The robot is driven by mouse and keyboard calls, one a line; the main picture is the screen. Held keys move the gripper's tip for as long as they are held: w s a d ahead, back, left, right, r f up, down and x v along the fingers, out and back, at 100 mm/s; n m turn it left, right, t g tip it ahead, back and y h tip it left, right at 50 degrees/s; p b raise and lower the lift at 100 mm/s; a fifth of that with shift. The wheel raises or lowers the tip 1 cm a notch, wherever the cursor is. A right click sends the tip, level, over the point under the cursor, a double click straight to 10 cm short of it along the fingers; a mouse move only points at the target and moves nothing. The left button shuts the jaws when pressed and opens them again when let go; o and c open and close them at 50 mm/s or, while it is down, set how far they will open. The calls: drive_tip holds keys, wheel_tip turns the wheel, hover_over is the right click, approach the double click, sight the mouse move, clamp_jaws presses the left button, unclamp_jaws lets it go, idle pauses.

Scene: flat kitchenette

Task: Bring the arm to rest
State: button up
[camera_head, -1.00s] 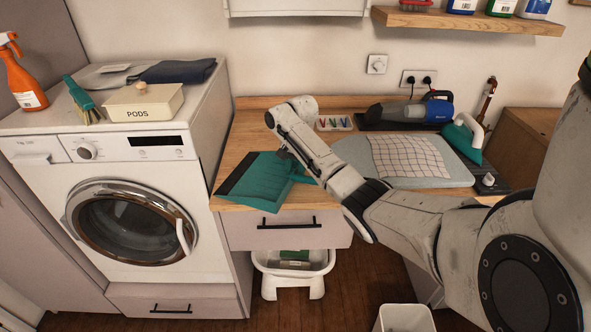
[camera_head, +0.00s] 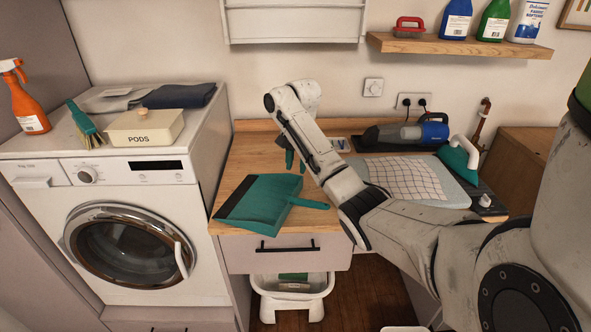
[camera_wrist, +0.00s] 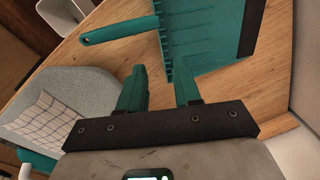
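My gripper (camera_head: 295,160) hangs above the wooden counter, just behind the teal dustpan in the head view. In the wrist view its two teal fingers (camera_wrist: 158,90) stand apart with nothing between them. The teal dustpan (camera_head: 265,203) lies on the counter near its front edge, its handle pointing right. It also shows in the wrist view (camera_wrist: 208,38), beyond the fingertips and apart from them. My arm reaches in from the right across the counter.
A grey ironing pad (camera_head: 455,190) with a checked cloth (camera_head: 405,178) lies right of my forearm, beside a teal iron (camera_head: 458,160). A handheld vacuum (camera_head: 405,135) stands behind. A washing machine (camera_head: 50,225) is at left. A white tub (camera_head: 292,290) sits below the drawer.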

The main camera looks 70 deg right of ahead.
drive_tip(key=shift+r, duration=0.35)
idle(0.5)
drive_tip(key=w+a+f+n+t, duration=0.1)
drive_tip(key=w+a+f+n, duration=0.3)
drive_tip(key=a, duration=0.6)
drive_tip(key=w+a+f+n+t, duration=0.15)
drive_tip(key=w+a+f, duration=0.3)
drive_tip(key=a, duration=0.55)
drive_tip(key=s+a+f+n+y, duration=0.1)
drive_tip(key=a+f+n, duration=0.15)
drive_tip(key=a, duration=0.45)
drive_tip(key=a+f+n, duration=0.1)
drive_tip(key=a+n, duration=0.2)
drive_tip(key=a, duration=0.4)
drive_tip(key=s+a+n+t+h, duration=0.1)
drive_tip(key=s+a+n+t, duration=0.1)
drive_tip(key=s+a+n, duration=0.85)
drive_tip(key=s+d+f+m+g, duration=0.1)
drive_tip(key=s+f+m+g, duration=0.1)
drive_tip(key=s, duration=0.4)
drive_tip(key=s+d+f+m+g+b, duration=0.1)
drive_tip(key=s+f+m, duration=0.1)
drive_tip(key=s+f, duration=0.3)
drive_tip(key=shift+s+d+f+g, duration=0.25)
drive_tip(key=shift+s+g, duration=0.1)
drive_tip(key=shift+s, duration=0.2)
